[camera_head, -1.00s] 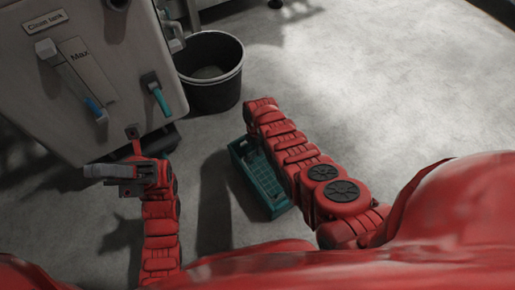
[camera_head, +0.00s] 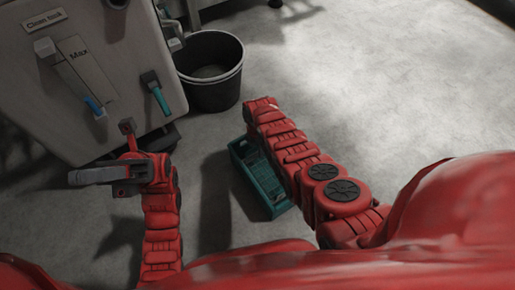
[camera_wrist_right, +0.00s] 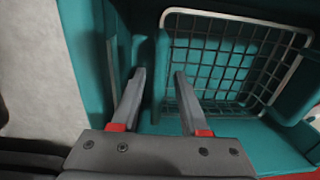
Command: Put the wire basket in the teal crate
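The teal crate (camera_head: 268,190) stands on the floor, partly hidden by my right arm in the head view. The right wrist view looks down into the crate (camera_wrist_right: 85,45). The wire basket (camera_wrist_right: 235,62), a dark grid with a pale metal rim, lies within the crate's walls there, slightly tilted in the picture. My right gripper (camera_wrist_right: 160,75) is open, its two fingers apart beside the basket's left rim, with nothing clearly held. In the head view the right gripper is hidden. My left gripper (camera_head: 95,175) is away to the left, its fingers seen side-on, with nothing visible in them.
A grey machine (camera_head: 95,60) with a teal-handled valve (camera_head: 157,93) stands at the upper left, close to my left gripper. A black bucket (camera_head: 212,92) stands beyond the crate. The floor (camera_head: 370,90) to the right is clear.

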